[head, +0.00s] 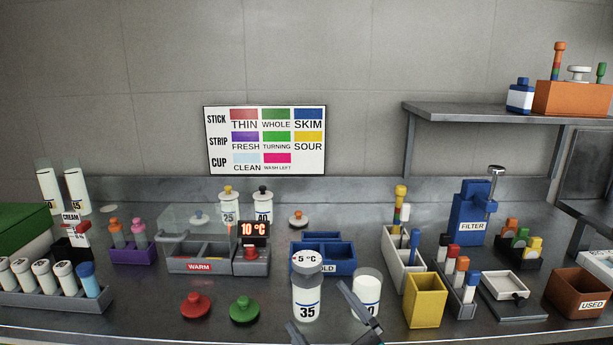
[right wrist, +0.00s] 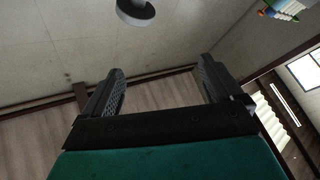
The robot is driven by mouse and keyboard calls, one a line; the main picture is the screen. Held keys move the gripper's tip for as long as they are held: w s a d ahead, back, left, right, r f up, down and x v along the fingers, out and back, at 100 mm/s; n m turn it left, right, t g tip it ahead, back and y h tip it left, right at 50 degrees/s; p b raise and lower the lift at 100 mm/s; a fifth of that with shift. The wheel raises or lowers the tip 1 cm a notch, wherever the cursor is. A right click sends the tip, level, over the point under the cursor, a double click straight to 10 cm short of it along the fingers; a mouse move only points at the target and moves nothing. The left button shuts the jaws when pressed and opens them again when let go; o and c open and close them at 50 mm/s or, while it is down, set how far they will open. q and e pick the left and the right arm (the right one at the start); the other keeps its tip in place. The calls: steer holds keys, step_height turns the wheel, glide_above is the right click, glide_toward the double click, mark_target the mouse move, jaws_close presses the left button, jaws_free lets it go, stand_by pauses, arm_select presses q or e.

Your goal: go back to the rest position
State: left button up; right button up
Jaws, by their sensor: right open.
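My right gripper (head: 318,306) shows at the bottom middle of the head view, its two dark fingers spread apart. In the right wrist view the gripper (right wrist: 161,72) is open, with nothing between its fingers. My left gripper is not in view.
The steel counter (head: 140,320) is crowded. A red lid (head: 195,305) and a green lid (head: 244,309) lie left of the gripper. A yellow bin (head: 425,300) stands to its right. Behind are a warm box (head: 200,266) and a blue bin (head: 338,262). A shelf (head: 450,111) is at upper right.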

steer(key=s+d+f+m+g+h, duration=0.3)
steer(key=s+d+f+m+h, duration=0.2)
steer(key=f, duration=0.7)
steer(key=s+d+f+m+g+h, duration=0.4)
steer(key=s+d+f, duration=0.6)
steer(key=f, duration=0.3)
steer(key=shift+s+m+h, duration=0.3)
steer(key=shift+m+h, duration=0.6)
steer(key=shift+m, duration=0.1)
